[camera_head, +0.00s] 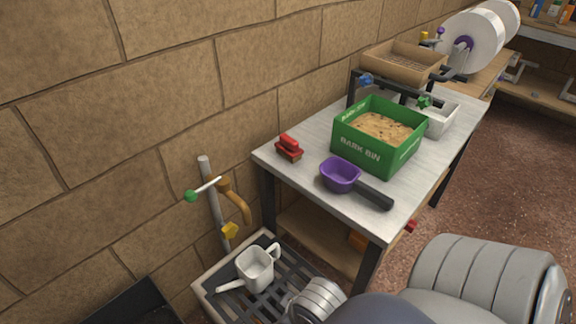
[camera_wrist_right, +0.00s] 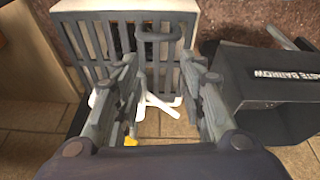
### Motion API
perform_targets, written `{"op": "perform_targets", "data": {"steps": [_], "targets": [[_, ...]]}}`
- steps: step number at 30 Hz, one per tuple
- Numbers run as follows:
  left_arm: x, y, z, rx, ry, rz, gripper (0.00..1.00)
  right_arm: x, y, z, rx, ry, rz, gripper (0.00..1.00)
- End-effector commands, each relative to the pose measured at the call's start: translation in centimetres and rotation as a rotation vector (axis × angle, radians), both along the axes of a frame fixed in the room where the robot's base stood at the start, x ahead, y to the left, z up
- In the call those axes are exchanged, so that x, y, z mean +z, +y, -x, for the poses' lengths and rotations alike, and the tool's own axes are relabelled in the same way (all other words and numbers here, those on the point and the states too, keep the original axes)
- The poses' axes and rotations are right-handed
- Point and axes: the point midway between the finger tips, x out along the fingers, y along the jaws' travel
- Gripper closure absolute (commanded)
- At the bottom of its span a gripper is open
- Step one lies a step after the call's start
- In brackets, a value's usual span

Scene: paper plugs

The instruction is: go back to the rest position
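My right gripper (camera_wrist_right: 160,75) shows in the right wrist view with its two fingers spread apart and nothing gripped between them. It points down over the slatted drain tray (camera_wrist_right: 72,5). A white jug with a spout (camera_head: 256,270) stands on that tray (camera_head: 205,284) in the head view. In the wrist view a white piece, likely the jug's spout (camera_wrist_right: 165,107), shows beyond the fingers; the fingers hide part of it. My left gripper is in neither view. Grey rounded parts of my own arms fill the bottom right of the head view.
The table (camera_head: 302,178) holds a green bark bin (camera_head: 350,148), a purple scoop (camera_head: 341,175) and a red block-like item (camera_head: 289,148). A pipe with a green-knobbed lever (camera_head: 190,196) stands by the wall. A dark barrow (camera_wrist_right: 255,80) is right of the tray.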

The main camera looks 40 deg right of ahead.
Motion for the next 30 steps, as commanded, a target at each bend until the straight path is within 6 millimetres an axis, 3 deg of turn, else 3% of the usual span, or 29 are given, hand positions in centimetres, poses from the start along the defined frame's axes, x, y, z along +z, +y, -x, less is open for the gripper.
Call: {"op": "perform_targets", "data": {"steps": [20, 23, 30], "targets": [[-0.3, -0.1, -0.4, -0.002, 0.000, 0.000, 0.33, -0.3, 0.1, -0.1, -0.001, 0.007, 0.001, 0.63], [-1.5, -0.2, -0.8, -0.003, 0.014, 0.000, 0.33, -1.5, 0.2, -0.5, 0.000, 0.020, 0.001, 0.63], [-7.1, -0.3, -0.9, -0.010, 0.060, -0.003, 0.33, -7.1, 0.4, -0.7, 0.006, 0.063, 0.004, 0.63]]}}
